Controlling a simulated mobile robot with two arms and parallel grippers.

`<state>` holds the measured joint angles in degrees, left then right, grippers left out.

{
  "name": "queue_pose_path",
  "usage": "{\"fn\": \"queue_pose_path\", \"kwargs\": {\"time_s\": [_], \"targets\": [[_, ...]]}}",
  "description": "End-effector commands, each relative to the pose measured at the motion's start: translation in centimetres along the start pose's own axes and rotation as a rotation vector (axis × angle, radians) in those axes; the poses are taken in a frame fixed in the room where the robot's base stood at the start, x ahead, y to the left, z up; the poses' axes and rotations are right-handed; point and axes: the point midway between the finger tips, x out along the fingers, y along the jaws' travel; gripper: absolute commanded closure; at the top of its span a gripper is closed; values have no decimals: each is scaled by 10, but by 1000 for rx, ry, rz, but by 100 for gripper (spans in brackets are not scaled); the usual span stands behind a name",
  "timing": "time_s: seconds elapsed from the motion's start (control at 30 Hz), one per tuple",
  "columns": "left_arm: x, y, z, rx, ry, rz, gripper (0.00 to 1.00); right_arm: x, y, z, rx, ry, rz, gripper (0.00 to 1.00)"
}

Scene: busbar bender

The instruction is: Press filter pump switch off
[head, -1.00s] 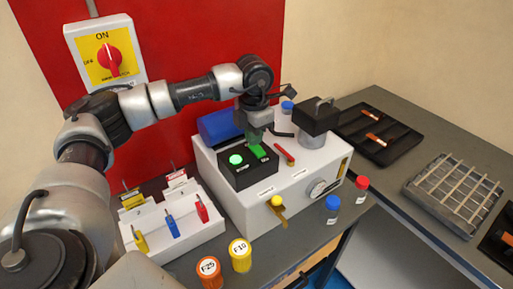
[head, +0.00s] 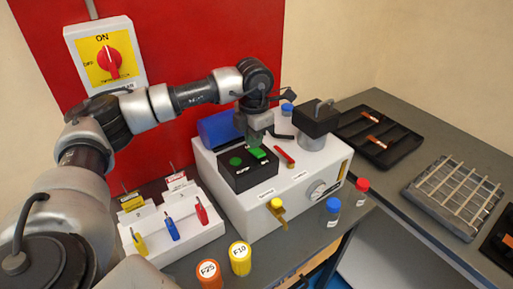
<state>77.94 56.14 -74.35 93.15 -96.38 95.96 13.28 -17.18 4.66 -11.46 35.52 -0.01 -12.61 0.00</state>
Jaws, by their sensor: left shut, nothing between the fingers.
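A black switch box (head: 240,178) sits on the front top of the white machine (head: 280,190). It carries a round green lamp (head: 236,161), which is dark, and a green rocker switch (head: 257,153). My left gripper (head: 256,143) is shut and empty, pointing down at the rocker. Its fingertips are right at or just above the rocker's back end; I cannot tell whether they touch. The gripper hides part of the rocker's far side. My right gripper is not in view.
A red rotary switch (head: 109,61) is on the wall at the left. A white rack (head: 172,233) with coloured tags stands left of the machine. Yellow (head: 240,258) and orange (head: 208,273) capped jars stand in front. A black tray (head: 377,138) and a wire grid (head: 455,196) lie at the right.

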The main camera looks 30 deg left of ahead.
Motion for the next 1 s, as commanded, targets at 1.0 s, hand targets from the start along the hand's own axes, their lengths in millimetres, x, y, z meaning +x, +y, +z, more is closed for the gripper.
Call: {"fn": "queue_pose_path", "kwargs": {"time_s": [1.0], "targets": [[-62,0,0,0,-1,0,100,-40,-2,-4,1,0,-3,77]]}}
